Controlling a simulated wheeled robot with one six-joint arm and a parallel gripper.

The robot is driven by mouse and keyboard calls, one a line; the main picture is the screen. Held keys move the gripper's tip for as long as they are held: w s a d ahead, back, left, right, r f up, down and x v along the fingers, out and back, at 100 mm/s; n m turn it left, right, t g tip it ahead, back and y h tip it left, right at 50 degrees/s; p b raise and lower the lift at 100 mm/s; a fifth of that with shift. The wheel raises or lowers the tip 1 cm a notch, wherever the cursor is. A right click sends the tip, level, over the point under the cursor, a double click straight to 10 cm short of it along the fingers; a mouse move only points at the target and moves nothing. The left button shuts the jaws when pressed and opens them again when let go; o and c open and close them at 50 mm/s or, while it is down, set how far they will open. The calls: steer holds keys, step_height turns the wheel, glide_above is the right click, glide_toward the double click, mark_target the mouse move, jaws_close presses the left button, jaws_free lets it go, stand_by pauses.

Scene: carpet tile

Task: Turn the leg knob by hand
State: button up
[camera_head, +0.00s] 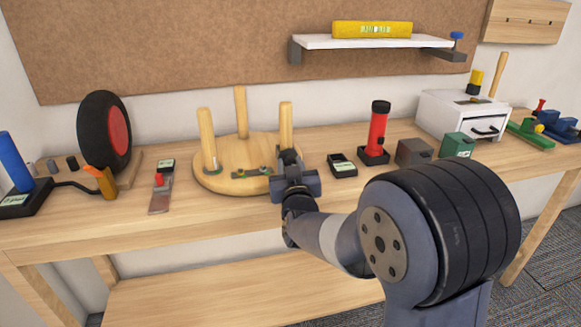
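A round wooden piece (228,181) lies flat on the bench with three legs standing upright: a left leg (207,137), a back leg (241,112) and a right leg (286,120). Small green-and-grey parts show at the foot of the left leg (213,168) and close to my gripper. A dark flat strip (245,173) lies on the disc between them. My gripper (288,158) is at the lower part of the right leg, overlapping it in the picture. My gripper hides the foot of that leg and any knob there. Whether its fingers touch or hold anything cannot be told.
Left are a wheel (104,132), an orange-handled tool (105,183) and a red-tipped scraper (160,193). Right are a black tray (342,165), a red flashlight (378,130), grey and green boxes and a white drawer unit (462,115). The bench front between scraper and disc is clear.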

steer(key=o, duration=0.4)
steer(key=shift+c, duration=0.2)
steer(key=s+d, duration=0.1)
steer(key=s, duration=0.9)
steer(key=shift+s+d+f, duration=0.3)
steer(key=shift+s+d, duration=0.05)
